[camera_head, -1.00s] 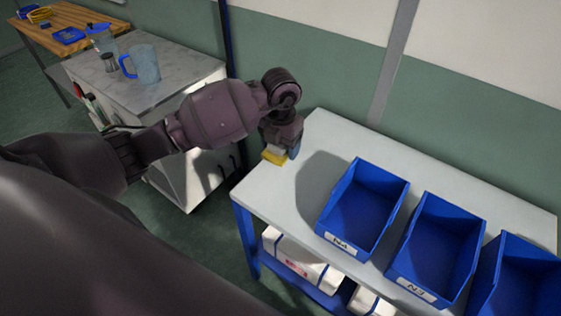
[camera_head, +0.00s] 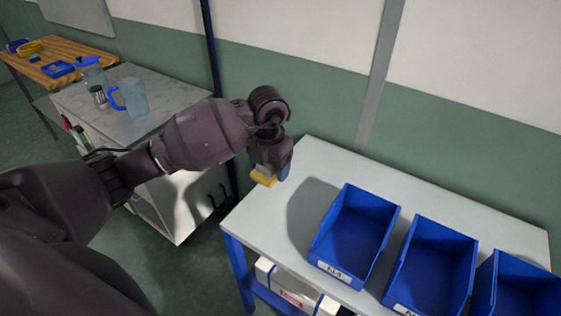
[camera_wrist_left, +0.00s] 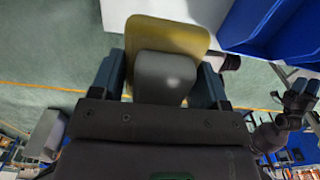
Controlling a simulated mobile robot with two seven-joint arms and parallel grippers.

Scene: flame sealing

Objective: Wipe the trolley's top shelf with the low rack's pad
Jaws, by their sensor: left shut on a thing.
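My left gripper (camera_head: 270,165) is shut on a pad with a yellow underside (camera_head: 263,178) and a grey block on top. In the left wrist view the grey block (camera_wrist_left: 163,76) sits between the two fingers, with the yellow sheet (camera_wrist_left: 165,35) beyond it. The gripper points down by the left end of a blue-framed unit with a light grey top (camera_head: 262,218). The pad appears raised above that top, but the exact gap is unclear. I cannot tell whether this unit is the trolley or the low rack. My right gripper (camera_wrist_left: 300,95) shows small in the left wrist view, its jaws unclear.
Several blue bins (camera_head: 355,235) stand on the light grey top, to the right. White boxes (camera_head: 290,288) lie on its lower shelf. A grey-topped cabinet (camera_head: 165,105) behind my left arm carries a blue-handled jug (camera_head: 133,98). A wooden table (camera_head: 75,60) stands far left.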

